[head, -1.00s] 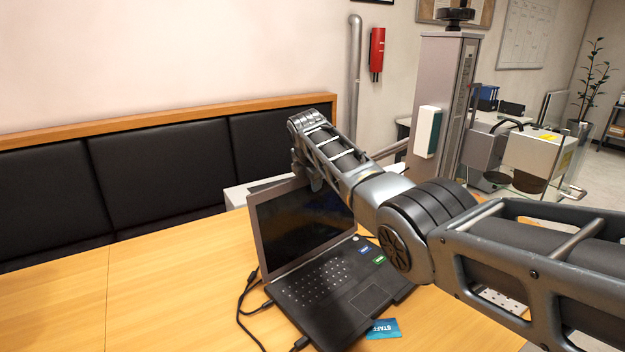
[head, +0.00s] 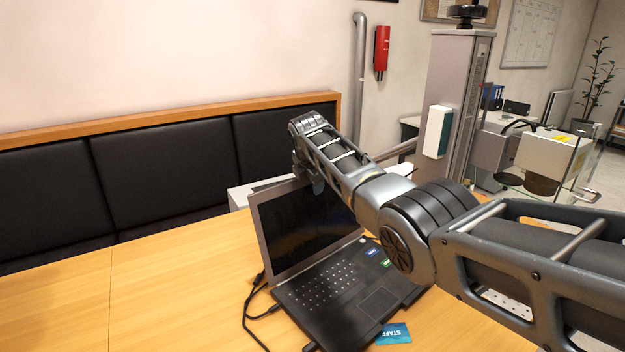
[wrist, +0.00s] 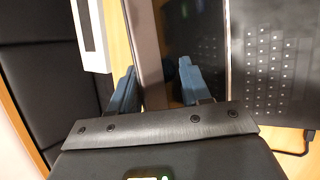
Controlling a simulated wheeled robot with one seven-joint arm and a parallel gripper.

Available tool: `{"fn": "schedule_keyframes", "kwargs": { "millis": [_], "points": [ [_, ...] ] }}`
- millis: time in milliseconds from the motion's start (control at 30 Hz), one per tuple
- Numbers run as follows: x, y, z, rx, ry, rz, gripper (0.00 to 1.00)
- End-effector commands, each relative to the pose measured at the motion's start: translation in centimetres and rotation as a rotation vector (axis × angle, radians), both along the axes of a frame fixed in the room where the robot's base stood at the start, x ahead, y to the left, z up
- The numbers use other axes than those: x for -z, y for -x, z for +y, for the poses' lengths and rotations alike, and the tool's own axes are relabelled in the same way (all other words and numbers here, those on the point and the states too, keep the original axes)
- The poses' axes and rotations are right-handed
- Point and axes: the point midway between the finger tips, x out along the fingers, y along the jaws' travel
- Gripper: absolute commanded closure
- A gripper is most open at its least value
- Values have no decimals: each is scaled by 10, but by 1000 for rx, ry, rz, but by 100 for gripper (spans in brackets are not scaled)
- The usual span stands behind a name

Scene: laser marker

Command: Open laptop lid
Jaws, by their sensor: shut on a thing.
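The black laptop (head: 345,285) stands on the wooden table with its lid (head: 300,235) raised and its dark screen facing the keyboard. In the wrist view, the lid's edge (wrist: 150,55) lies between the two blue fingers of my gripper (wrist: 157,68), one finger on the screen side and one on the back side. My gripper is shut on the lid. In the head view, my arm reaches over the lid's upper right part and mostly hides the fingers. The keyboard also shows in the wrist view (wrist: 272,75).
A blue staff card (head: 393,334) lies at the laptop's front edge. Black cables (head: 250,310) run along its left side. A black padded bench (head: 165,180) is behind the table. The left part of the tabletop (head: 150,300) is clear.

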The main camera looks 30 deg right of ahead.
Motion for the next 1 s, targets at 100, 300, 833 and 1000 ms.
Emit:
{"fn": "schedule_keyframes", "kwargs": {
  "millis": [100,300,833,1000],
  "points": [
    [8,4,1,1,-2,17,67],
    [-6,9,5,0,-1,11,67],
    [-62,33,22,0,-1,0,67],
    [-66,35,23,0,-1,0,67]
  ]
}}
